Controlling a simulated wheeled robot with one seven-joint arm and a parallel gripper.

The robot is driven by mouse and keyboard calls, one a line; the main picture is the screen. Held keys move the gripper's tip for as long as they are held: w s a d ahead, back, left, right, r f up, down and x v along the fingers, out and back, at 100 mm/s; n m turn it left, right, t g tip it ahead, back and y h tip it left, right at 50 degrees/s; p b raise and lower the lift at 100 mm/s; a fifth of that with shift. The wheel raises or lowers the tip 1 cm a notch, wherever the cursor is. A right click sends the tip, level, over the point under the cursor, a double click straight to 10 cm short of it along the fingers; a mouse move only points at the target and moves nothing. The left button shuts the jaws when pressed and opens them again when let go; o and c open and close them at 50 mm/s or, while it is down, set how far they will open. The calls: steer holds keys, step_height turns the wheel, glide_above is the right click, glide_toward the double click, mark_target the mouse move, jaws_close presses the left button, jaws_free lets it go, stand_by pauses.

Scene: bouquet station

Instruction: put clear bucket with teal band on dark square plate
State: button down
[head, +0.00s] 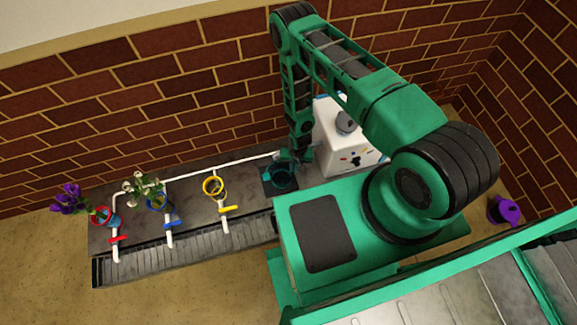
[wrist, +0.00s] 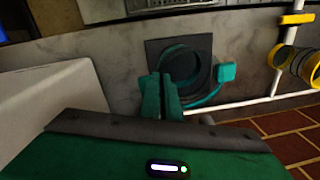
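The clear bucket with a teal band (wrist: 206,99) is at the dark square plate (wrist: 153,47) in the wrist view, with a teal tab on its right side. In the head view the bucket (head: 284,180) is over the plate (head: 268,188), just left of my green body. I cannot tell whether its base touches the plate. My gripper (wrist: 160,80) is at the bucket's left rim, its teal fingers close together on the wall. The fingers hide part of the rim. In the head view my gripper (head: 291,160) is small and partly hidden.
A white box (head: 345,145) stands close right of the plate. To the left, along white piping, are a yellow-banded bucket (head: 214,187), a blue one with white flowers (head: 156,203) and a red one with purple flowers (head: 101,216). A purple can (head: 504,210) is far right.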

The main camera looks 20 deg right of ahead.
steer(key=shift+w+a+f, duration=0.3)
steer(key=shift+w+f, duration=0.1)
steer(key=shift+w, duration=0.2)
steer(key=shift+w+a+f, duration=0.3)
steer(key=shift+w+f, duration=0.05)
steer(key=shift+w, duration=0.2)
steer(key=c, duration=2)
jaws_free()
step_height(320, 180, up, 12)
steer(key=d, duration=0.1)
steer(key=shift+s, duration=0.15)
